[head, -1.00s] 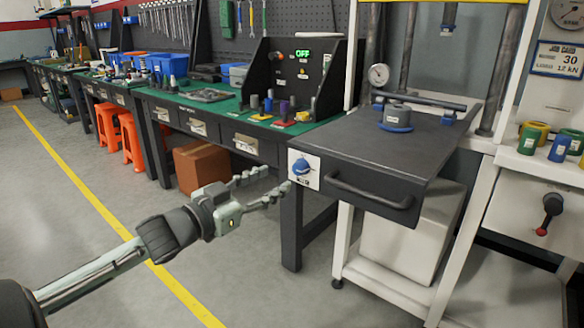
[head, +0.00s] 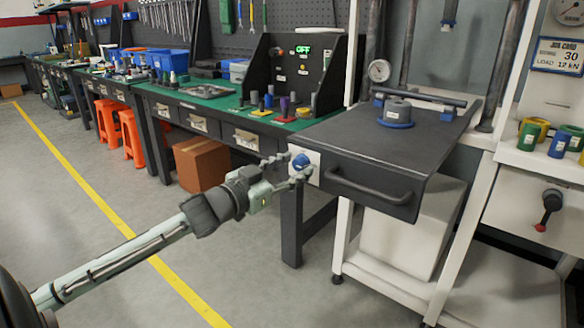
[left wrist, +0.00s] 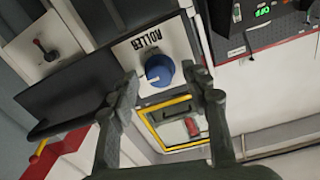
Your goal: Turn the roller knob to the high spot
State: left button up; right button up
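The roller knob (head: 300,162) is a blue dial on a white plate at the left front corner of the dark press table. It also shows in the left wrist view (left wrist: 160,68), beside the word ROLLER, which reads upside down there. My left gripper (head: 289,170) is at the knob. In the left wrist view its two fingers (left wrist: 162,84) stand apart, one on each side of the knob, with a visible gap on both sides. I cannot tell how deep the knob sits between them. The knob's position marks are not legible. My right gripper is not in view.
A bar handle (head: 370,188) juts from the front of the dark table (head: 400,150), right of the knob. A green-topped bench (head: 205,100) with an OFF display stands behind left. An orange-brown box (head: 202,165) sits below it. The floor in front is clear.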

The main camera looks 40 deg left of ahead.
pick_arm(q)
grip_shut()
jog(key=m, duration=0.9)
jog(key=shift+d, duration=0.1)
jog(key=m, duration=0.4)
jog(key=shift+y, duration=0.3)
jog(key=shift+m, duration=2.2)
